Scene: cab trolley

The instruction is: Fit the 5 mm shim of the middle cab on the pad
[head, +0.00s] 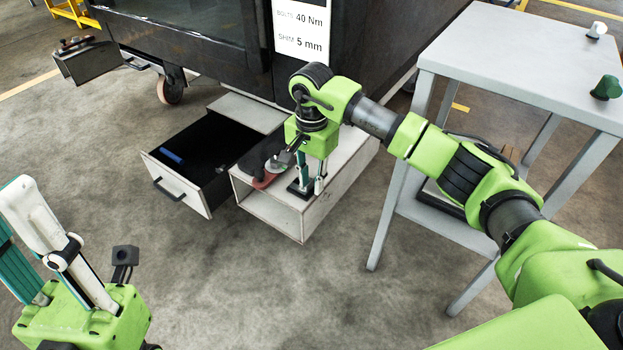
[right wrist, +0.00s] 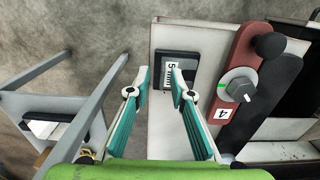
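The 5 mm shim (right wrist: 165,88) is a dark square plate with a "5 mm" label in the right wrist view. It lies flat on the white box's light top; any pad beneath it is hidden. In the head view it is a dark plate (head: 297,190) under my right gripper (head: 308,186). In the right wrist view, that gripper (right wrist: 162,72) points down over the plate. Its teal fingertips are apart, with the label showing between them; contact is unclear. My left gripper (head: 12,205) is at the lower left, with fingers apart, and appears empty.
A red plate (right wrist: 242,55) with a knob and a "4" label lies beside the shim. The white box (head: 300,222) stands beside an open drawer (head: 185,182) holding a blue item (head: 171,156). A sign (head: 301,30) on the dark cab reads 40 Nm, 5 mm. A grey table (head: 490,60) stands right.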

